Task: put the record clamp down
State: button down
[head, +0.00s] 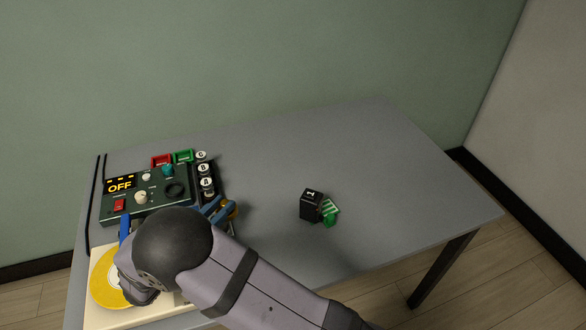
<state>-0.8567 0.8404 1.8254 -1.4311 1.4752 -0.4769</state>
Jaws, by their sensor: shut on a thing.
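My gripper (140,287) is at the lower left, over the cream turntable (98,315) with its yellow record (106,284). My own wrist and arm cover most of it, so I cannot make out its fingertips clearly. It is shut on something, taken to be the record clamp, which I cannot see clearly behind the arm. The middle of the record is also hidden. I cannot tell whether the clamp touches the record or how high above it it is.
A dark control panel (150,204) with an OFF display stands behind the turntable. Blue pieces (217,209) lie right of my wrist. A black block (311,204) and green item (330,212) stand mid-table. The right side is clear.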

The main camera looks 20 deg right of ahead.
jog(key=w+r+b+x, duration=0.1)
jog(key=b+x, duration=0.2)
jog(key=x, duration=0.5)
jog(key=a+r+b+x, duration=0.1)
jog(key=r+b+x, duration=0.1)
jog(key=x, duration=0.6)
jog(key=w+d+r+b, duration=0.2)
jog(key=w+d, duration=0.2)
jog(key=d, duration=0.3)
jog(key=w+d+r+b, duration=0.2)
jog(key=w+d, duration=0.1)
jog(key=d, duration=0.5)
jog(key=shift+a+f+b, duration=0.1)
jog(key=shift+f+b, duration=0.3)
jog(key=shift+f, duration=4.6)
jog(key=shift+f, duration=0.2)
jog(key=c, duration=1.6)
grip_release()
jog(key=shift+r, duration=0.15)
jog(key=v, duration=1.2)
